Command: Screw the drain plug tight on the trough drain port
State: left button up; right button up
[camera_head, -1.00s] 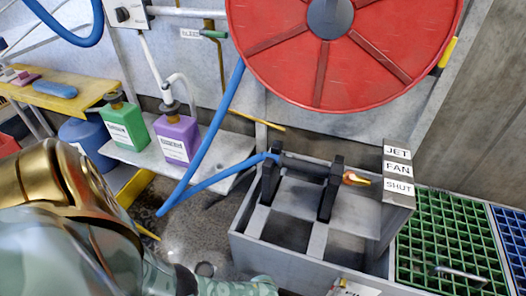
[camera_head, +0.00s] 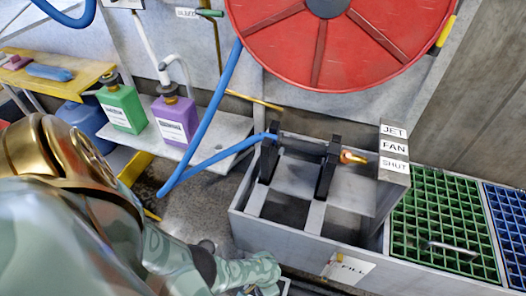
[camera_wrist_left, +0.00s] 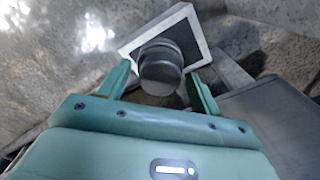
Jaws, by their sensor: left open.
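My left gripper (camera_wrist_left: 160,82) is open in the left wrist view. A dark grey round capped piece (camera_wrist_left: 160,62), which looks like the drain plug, is between its two green fingers, with a gap visible on either side. The piece stands at a small dark pad with a white rim (camera_wrist_left: 190,18). In the head view my left arm reaches to the bottom edge, and its gripper is mostly cut off there. The grey trough (camera_head: 290,236) stands to the right of the arm. I cannot make out the drain port. My right gripper is not in view.
A JET/FAN/SHUT post (camera_head: 394,150) and a green grate (camera_head: 440,225) are at right. A red reel (camera_head: 330,45) with a blue hose (camera_head: 208,120) hangs above. Green (camera_head: 122,108) and purple (camera_head: 175,122) bottles stand on a shelf.

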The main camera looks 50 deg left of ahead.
pick_arm(q)
jog(key=n, duration=0.6)
jog(key=shift+n, duration=0.4)
jog(key=n, duration=0.5)
jog(key=shift+n, duration=0.3)
jog(key=c, duration=1.1)
jog(key=m, duration=0.5)
jog(key=m, duration=0.5)
